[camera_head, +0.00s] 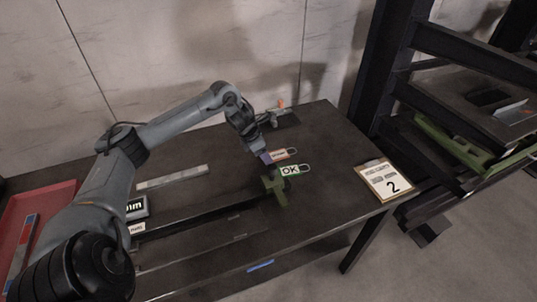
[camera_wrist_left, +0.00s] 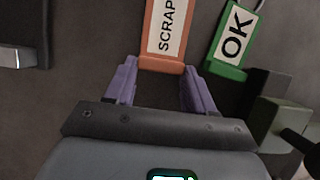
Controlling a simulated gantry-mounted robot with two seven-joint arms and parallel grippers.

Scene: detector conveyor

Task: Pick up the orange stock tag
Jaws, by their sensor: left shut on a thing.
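The orange stock tag (camera_head: 284,154) with a white "SCRAP" label lies on or just above the dark table; I cannot tell which. In the left wrist view, the tag (camera_wrist_left: 166,30) has its near end between the purple fingertips. My left gripper (camera_head: 265,158) is shut on this end, and it also shows in the left wrist view (camera_wrist_left: 160,68). A green "OK" tag (camera_head: 291,170) lies beside it, apart from the fingers, and shows in the left wrist view (camera_wrist_left: 235,36). My right gripper is not in view.
A green block-like fixture (camera_head: 273,184) stands close by the green tag. A clipboard marked 2 (camera_head: 384,180) lies at the table's right edge. A device with an orange knob (camera_head: 281,109) is at the back. A red tray (camera_head: 50,205) is at the left, a dark rack at the right.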

